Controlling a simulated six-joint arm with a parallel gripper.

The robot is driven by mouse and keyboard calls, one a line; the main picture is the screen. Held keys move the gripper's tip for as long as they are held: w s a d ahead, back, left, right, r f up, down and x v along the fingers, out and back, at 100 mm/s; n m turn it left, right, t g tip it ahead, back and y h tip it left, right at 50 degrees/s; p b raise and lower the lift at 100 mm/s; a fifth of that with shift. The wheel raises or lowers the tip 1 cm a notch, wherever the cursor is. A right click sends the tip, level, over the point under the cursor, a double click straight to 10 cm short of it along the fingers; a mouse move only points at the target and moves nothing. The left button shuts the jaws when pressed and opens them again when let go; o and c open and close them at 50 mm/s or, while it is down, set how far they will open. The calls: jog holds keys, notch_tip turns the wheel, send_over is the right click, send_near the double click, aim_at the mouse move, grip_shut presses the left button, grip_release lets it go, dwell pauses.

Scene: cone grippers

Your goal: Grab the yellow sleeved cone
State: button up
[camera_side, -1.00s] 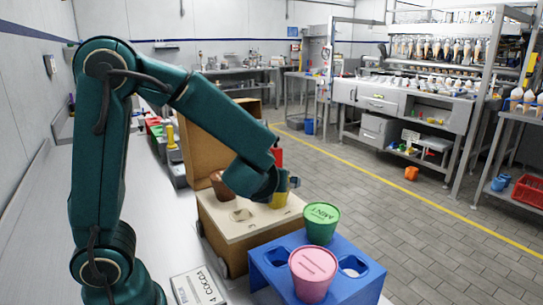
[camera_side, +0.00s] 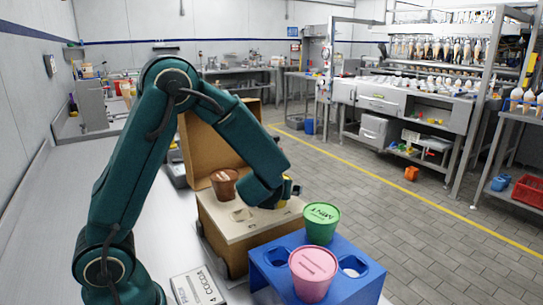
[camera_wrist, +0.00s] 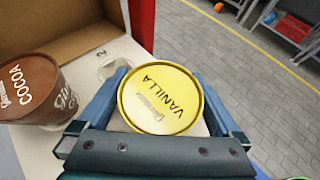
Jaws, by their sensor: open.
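The yellow sleeved cone (camera_wrist: 160,98) has a round lid marked VANILLA. In the wrist view it sits between the two blue fingers of my gripper (camera_wrist: 160,105), one on its left and one on its right. The jaws are open around it. In the side view my gripper (camera_side: 285,192) is low over the right part of the cream-topped box (camera_side: 243,226), and only a sliver of yellow (camera_side: 287,187) shows there. My wrist hides most of the cone in that view. How far the fingers reach down the cone cannot be seen.
A brown COCOA cone (camera_side: 224,183) stands in the same box, left of the yellow one. An empty hole (camera_wrist: 112,68) lies between them. A blue rack (camera_side: 265,268) in front holds a green MINT cone (camera_side: 320,223) and a pink cone (camera_side: 313,274). A cardboard flap (camera_side: 205,150) stands behind.

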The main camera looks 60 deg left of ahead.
jog(key=c, duration=1.2)
jog(key=shift+r, duration=0.15)
